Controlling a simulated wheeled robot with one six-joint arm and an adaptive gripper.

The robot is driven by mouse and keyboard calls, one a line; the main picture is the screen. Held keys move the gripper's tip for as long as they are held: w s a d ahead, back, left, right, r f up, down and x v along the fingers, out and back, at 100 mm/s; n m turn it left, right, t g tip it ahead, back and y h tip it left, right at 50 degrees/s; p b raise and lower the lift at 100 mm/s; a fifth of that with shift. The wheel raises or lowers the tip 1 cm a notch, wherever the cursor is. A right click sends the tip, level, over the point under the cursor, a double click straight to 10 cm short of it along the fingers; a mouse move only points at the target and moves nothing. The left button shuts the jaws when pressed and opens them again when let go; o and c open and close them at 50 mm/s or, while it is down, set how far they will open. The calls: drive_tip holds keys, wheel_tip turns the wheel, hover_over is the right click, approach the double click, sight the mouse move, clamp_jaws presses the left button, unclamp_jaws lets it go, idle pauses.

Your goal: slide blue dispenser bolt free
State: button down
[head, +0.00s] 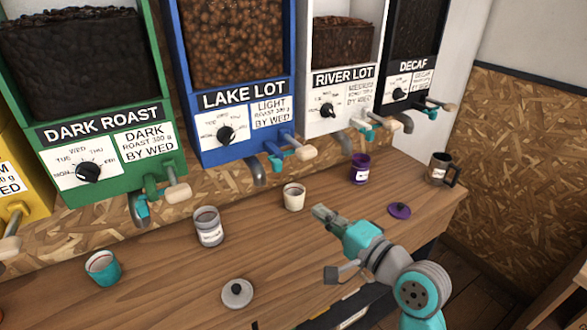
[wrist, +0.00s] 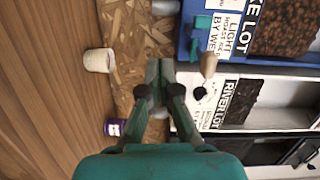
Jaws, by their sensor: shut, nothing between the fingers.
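The blue dispenser (head: 230,95), labelled LAKE LOT, hangs on the back wall and also shows at the upper right of the wrist view (wrist: 232,65). Under its front is a teal bolt-like piece (head: 276,163), also in the wrist view (wrist: 201,22). Beside it a grey lever with a pale wooden knob (head: 305,151) sticks out; the knob shows in the wrist view (wrist: 208,65). My gripper (head: 323,213) is shut and empty, above the counter, below and to the right of the bolt, apart from it. In the wrist view the closed fingertips (wrist: 160,68) point toward the wall.
Green (head: 110,130), white (head: 335,90) and black (head: 408,75) dispensers flank the blue one. On the wooden counter (head: 160,285) stand a cream cup (head: 293,197), a grey jar (head: 208,226), a purple cup (head: 360,168), a teal cup (head: 103,268), a dark mug (head: 440,167) and two loose lids.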

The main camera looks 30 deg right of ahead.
drive_tip(key=shift+y, duration=0.8)
drive_tip(key=r, duration=0.2)
drive_tip(key=d+r, duration=0.1)
drive_tip(key=r, duration=0.2)
drive_tip(key=shift+w+d+r, duration=0.2)
drive_tip(key=shift+w+r, duration=0.15)
drive_tip(key=x, duration=1)
